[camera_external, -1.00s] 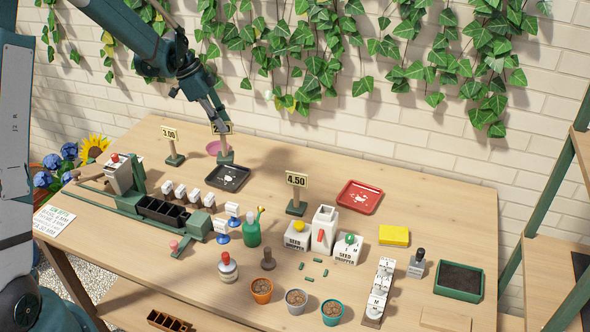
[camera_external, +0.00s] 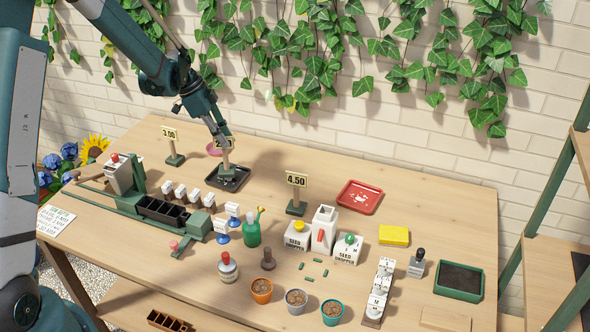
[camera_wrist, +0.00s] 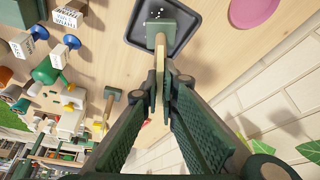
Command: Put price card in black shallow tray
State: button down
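The price card (camera_external: 226,160), a pale sign on a post with a green base, is at the black shallow tray (camera_external: 240,184). Its number is partly hidden by my fingers. My gripper (camera_external: 225,143) is shut on the card's upper part. In the wrist view the card (camera_wrist: 161,50) is upright between my fingertips (camera_wrist: 160,85), and its green base overlaps the inside of the black tray (camera_wrist: 188,30). I cannot tell whether the base touches the tray floor. Small white bits lie in the tray.
A 3.00 card (camera_external: 170,136) stands left of the tray and a 4.50 card (camera_external: 297,181) to the right. A pink saucer (camera_external: 213,149) lies just behind. A red tray (camera_external: 360,197) with white bits is farther right. Seed labels (camera_external: 193,194) stand in front.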

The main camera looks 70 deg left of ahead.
jog(key=shift+f, duration=1.1)
jog(key=c, duration=2.7)
grip_release()
jog(key=shift+o, duration=0.2)
jog(key=v, duration=1.2)
